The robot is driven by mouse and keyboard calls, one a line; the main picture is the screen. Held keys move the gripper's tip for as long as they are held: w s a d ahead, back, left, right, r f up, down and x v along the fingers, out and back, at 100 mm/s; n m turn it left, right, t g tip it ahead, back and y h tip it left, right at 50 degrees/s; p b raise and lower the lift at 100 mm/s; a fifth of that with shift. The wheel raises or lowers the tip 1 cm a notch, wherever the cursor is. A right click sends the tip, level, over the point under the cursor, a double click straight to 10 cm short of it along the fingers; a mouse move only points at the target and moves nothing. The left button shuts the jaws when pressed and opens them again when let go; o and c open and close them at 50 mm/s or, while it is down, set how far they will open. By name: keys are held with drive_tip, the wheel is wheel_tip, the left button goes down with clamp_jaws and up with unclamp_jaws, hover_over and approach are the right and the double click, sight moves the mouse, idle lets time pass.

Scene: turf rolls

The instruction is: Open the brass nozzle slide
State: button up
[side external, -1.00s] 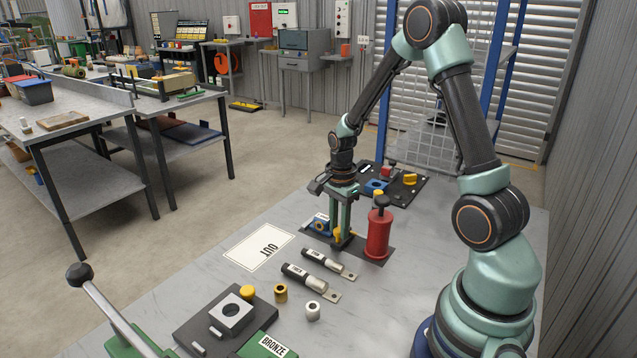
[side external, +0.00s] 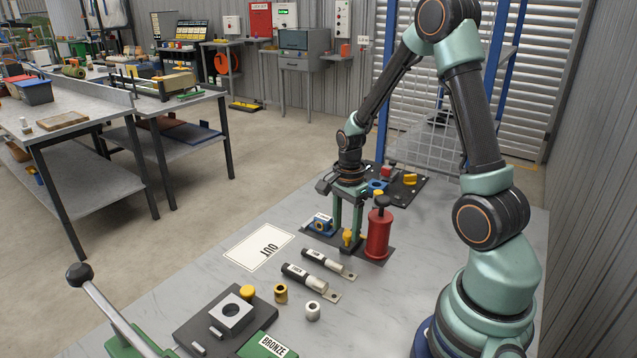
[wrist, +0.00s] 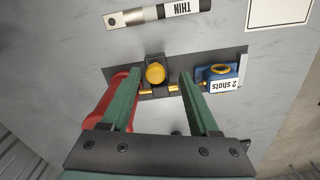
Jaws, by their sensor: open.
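The nozzle slide is a dark block with a yellow knob (side external: 347,236) on top, on the dark plate beside the red cylinder (side external: 379,236). In the wrist view the knob (wrist: 155,73) sits between my fingers, with brass rod showing at both sides of the block. My gripper (side external: 348,229) points down over the slide, its fingers apart. In the wrist view my gripper (wrist: 160,78) is open, with a gap between the knob and each finger. The blue block (wrist: 221,74) labelled "2 shots" is right of the fingers.
Two labelled tubes (side external: 328,262) lie in front of the plate. A white OUT card (side external: 258,246) lies to the left. A dark fixture plate (side external: 405,188) with a yellow part stands behind. Rings (side external: 281,293) and a black fixture (side external: 190,322) are nearer the camera.

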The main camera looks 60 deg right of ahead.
sight(349, 233)
wheel_tip(349, 233, up, 11)
drive_tip(key=shift+r, duration=0.2)
idle(0.4)
drive_tip(key=f, duration=1.2)
drive_tip(key=shift+s+f, duration=0.1)
drive_tip(key=shift+s, duration=0.2)
clamp_jaws()
idle(1.1)
